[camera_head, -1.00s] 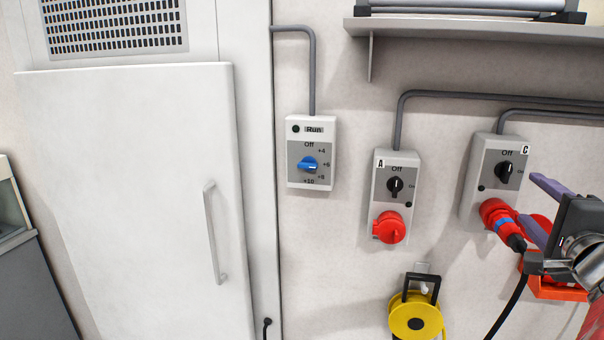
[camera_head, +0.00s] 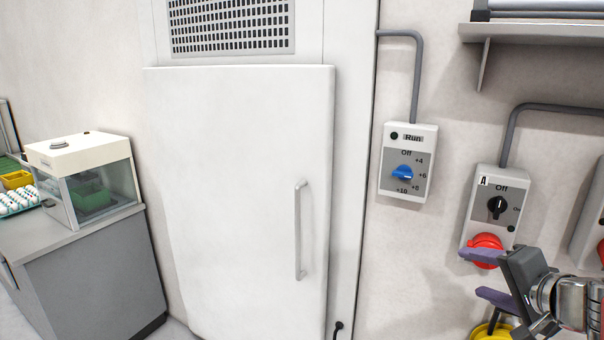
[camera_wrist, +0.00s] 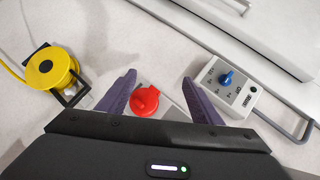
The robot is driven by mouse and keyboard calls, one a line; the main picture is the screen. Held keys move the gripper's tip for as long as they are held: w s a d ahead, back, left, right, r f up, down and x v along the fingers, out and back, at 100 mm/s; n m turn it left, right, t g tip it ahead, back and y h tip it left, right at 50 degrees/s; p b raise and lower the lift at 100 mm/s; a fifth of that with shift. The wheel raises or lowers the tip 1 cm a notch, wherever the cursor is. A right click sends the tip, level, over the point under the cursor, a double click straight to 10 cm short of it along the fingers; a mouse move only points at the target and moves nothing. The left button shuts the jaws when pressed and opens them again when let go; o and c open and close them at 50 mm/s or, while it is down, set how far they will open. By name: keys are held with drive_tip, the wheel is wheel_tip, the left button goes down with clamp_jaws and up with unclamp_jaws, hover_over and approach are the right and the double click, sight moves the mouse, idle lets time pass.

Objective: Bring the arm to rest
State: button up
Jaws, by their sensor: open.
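My gripper (camera_head: 476,276) is at the lower right of the head view, its two purple fingers spread apart and pointing left. It holds nothing. In the head view its upper finger overlaps the red socket (camera_head: 486,247) of switch box A (camera_head: 482,209). In the wrist view the red socket (camera_wrist: 144,100) shows between the two open fingers (camera_wrist: 158,97). I cannot tell the exact distance between fingers and socket, and no grip on it shows.
A control box with a blue knob (camera_head: 402,174) is on the wall beside a white door (camera_head: 240,190) with a handle. A yellow reel (camera_wrist: 50,68) hangs near box A. A shelf (camera_head: 535,32) juts out above. A grey counter (camera_head: 95,265) with a glass-sided machine (camera_head: 90,170) stands at left.

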drive_tip(key=a+f+n+g+y, duration=0.2)
drive_tip(key=a+f+n+g, duration=0.15)
drive_tip(key=a, duration=0.55)
drive_tip(key=s+a+f+n+g+h, duration=0.1)
drive_tip(key=s+a+f+n, duration=0.2)
drive_tip(key=s, duration=0.4)
drive_tip(key=s+a+f+n+g+h, duration=0.2)
drive_tip(key=s+a+f+n, duration=0.1)
drive_tip(key=s+a+n, duration=0.3)
drive_tip(key=shift+s+a, duration=0.75)
drive_tip(key=shift+s, duration=0.4)
drive_tip(key=shift+g, duration=0.25)
drive_tip(key=shift+c, duration=0.4)
